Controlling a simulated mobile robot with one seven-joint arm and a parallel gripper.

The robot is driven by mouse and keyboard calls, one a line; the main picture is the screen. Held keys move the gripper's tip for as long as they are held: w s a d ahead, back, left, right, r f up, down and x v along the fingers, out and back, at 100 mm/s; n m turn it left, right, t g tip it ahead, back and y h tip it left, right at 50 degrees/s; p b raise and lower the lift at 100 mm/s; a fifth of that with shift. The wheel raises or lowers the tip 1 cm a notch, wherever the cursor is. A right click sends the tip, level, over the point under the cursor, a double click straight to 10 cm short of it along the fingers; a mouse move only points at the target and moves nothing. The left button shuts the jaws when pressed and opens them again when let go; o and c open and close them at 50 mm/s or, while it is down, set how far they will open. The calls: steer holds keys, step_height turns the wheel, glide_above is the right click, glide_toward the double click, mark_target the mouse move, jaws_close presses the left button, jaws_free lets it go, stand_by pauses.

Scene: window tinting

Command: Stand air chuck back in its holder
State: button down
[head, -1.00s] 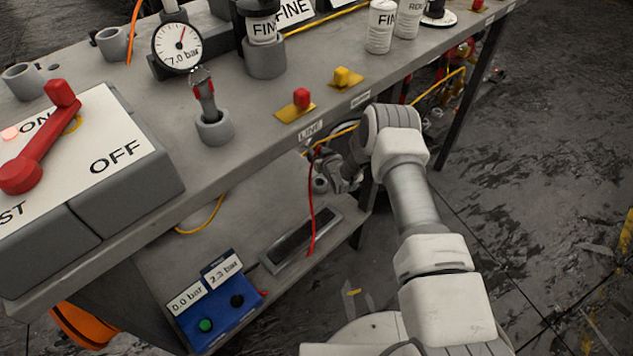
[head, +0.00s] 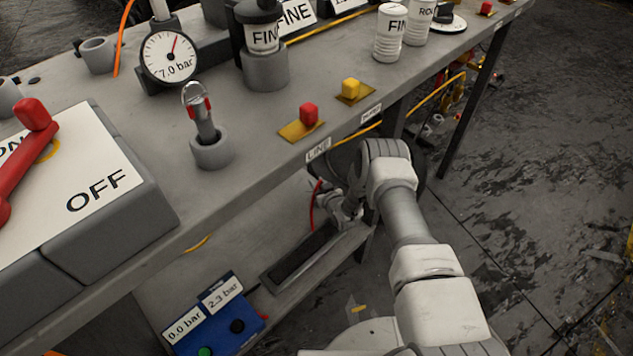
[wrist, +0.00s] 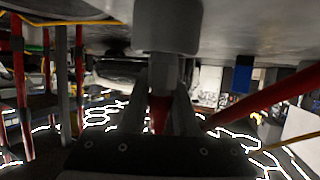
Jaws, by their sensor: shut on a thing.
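My gripper (wrist: 162,100) is shut on a grey piece with a red part between the fingers, which appears to be the air chuck (wrist: 160,115). Much of it is hidden by the fingers. In the head view my gripper (head: 345,212) is low beside the bench front, below the top's edge, and the held thing is too small to make out. A red hose (head: 314,205) hangs beside it. A grey round holder (head: 212,150) on the bench has a metal tool with red sides (head: 204,112) standing in it. Another grey cup holder (head: 98,55) at the back left looks empty.
The bench edge overhangs my gripper. A red button (head: 309,114) and a yellow button (head: 350,88) sit near that edge. A switch box (head: 110,215) is at left, a gauge (head: 168,57) behind. A blue pressure box (head: 215,315) is on the lower shelf. Open floor lies to the right.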

steer(key=shift+f, duration=0.3)
steer(key=shift+s+f, duration=0.1)
steer(key=c, duration=0.7)
jaws_free()
